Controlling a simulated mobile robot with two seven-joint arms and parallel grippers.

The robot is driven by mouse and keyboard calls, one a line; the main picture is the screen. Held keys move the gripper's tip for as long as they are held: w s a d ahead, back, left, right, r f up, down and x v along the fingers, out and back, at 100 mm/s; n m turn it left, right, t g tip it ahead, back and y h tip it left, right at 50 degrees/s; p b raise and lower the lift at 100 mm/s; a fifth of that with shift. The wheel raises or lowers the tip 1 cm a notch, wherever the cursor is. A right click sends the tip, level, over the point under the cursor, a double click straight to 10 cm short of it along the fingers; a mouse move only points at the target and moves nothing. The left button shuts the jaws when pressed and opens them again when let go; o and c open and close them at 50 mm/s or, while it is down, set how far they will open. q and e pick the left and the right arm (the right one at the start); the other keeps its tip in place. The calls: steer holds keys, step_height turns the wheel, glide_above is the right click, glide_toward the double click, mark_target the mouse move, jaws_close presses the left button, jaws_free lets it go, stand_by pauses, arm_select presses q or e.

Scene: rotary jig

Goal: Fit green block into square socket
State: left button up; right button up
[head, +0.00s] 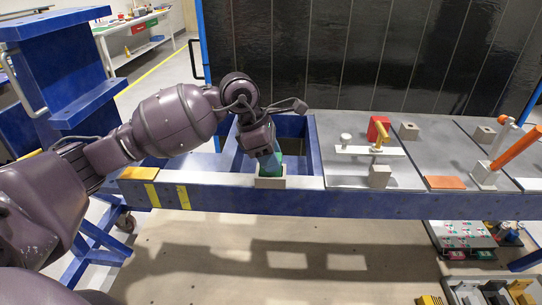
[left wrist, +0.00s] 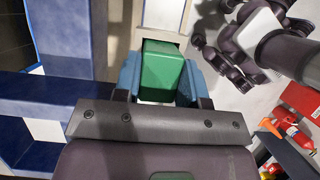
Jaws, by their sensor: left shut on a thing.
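My left gripper (head: 268,160) is shut on the green block (head: 271,167). The gripper points down and holds the block right at the top of a light grey square socket (head: 270,183) on the front edge of the blue bench. In the left wrist view the green block (left wrist: 162,72) sits between the two blue fingers of my left gripper (left wrist: 160,82). The block's lower end is hidden in the head view, so I cannot tell how deep it is in the socket. My right gripper is not in view.
The blue bench (head: 400,203) has an open recess (head: 290,127) behind the socket. A dark panel (head: 350,55) stands behind.

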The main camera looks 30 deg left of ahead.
arm_select(q)
steer(key=shift+f, duration=0.2)
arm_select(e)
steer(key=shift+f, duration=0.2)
arm_select(q)
steer(key=o, duration=0.9)
steer(key=shift+o, duration=1.1)
steer(key=shift+r, duration=0.15)
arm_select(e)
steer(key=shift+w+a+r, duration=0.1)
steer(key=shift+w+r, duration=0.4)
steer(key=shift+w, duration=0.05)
arm_select(q)
steer(key=shift+v, duration=6.1)
steer(key=shift+d, duration=0.1)
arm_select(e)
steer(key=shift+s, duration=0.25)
